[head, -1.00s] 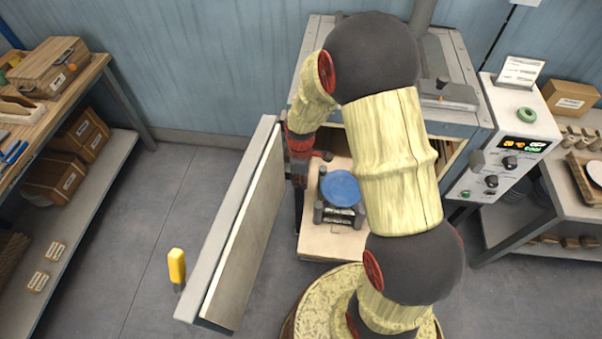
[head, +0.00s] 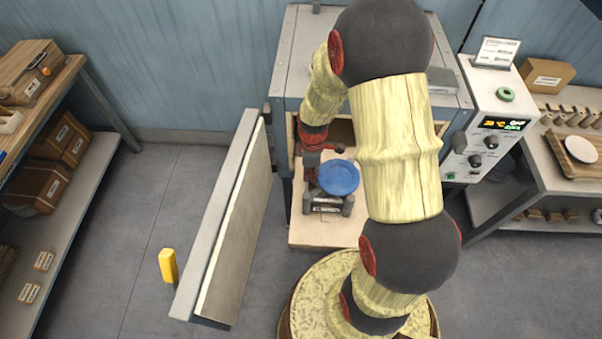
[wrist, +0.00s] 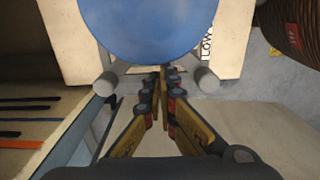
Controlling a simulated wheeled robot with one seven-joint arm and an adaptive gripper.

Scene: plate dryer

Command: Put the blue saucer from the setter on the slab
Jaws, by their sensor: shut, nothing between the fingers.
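The blue saucer (head: 339,177) sits on a dark grey setter (head: 328,203) with short posts, on a pale slab (head: 318,232) that sticks out of the open dryer. The saucer also fills the top middle of the wrist view (wrist: 150,25), with grey setter post ends (wrist: 207,80) below it. My gripper (wrist: 162,72) is shut and empty, its fingertips close together just below the saucer's near rim in the wrist view. Whether they touch the saucer or setter I cannot tell. In the head view my arm hides part of the slab and the dryer's opening.
The dryer's thick door (head: 225,220) stands open to the left of the slab. A control box (head: 490,125) is on the dryer's right. A bench with a wooden tray (head: 563,157) and pale plate is at right, shelves at left.

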